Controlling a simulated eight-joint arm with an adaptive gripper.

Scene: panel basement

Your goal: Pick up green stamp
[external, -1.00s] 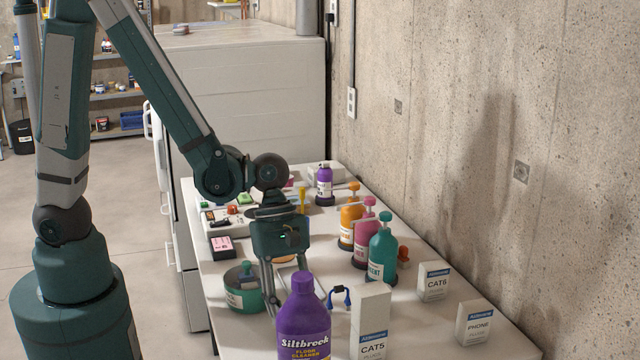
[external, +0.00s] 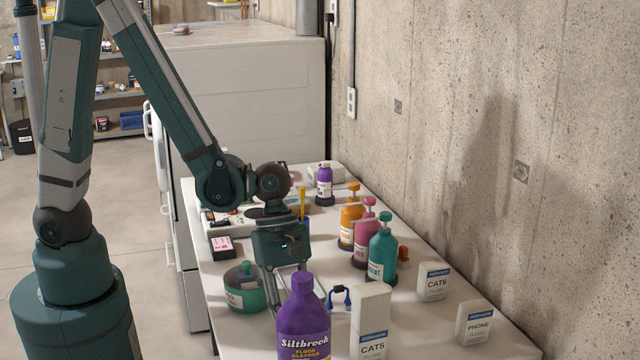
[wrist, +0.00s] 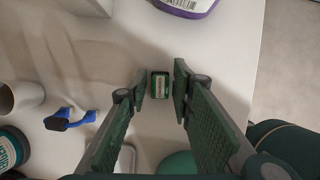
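A small green block with a pale label, which looks like the green stamp (wrist: 160,84), lies on the white tabletop in the wrist view. My gripper (wrist: 160,80) is open, with one finger on each side of the block and a visible gap on both sides. I cannot tell exactly how far the fingertips are above the table. In the external view my gripper points down behind the purple floor cleaner bottle (external: 303,325). Its fingertips and the green block are hidden there.
A green pot (external: 243,288) stands just left of my gripper. A blue-handled tool (external: 340,296) and a white CAT5 box (external: 370,322) are to the right. Pump bottles (external: 383,250) stand farther back. A black-and-pink box (external: 222,246) is at the left table edge.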

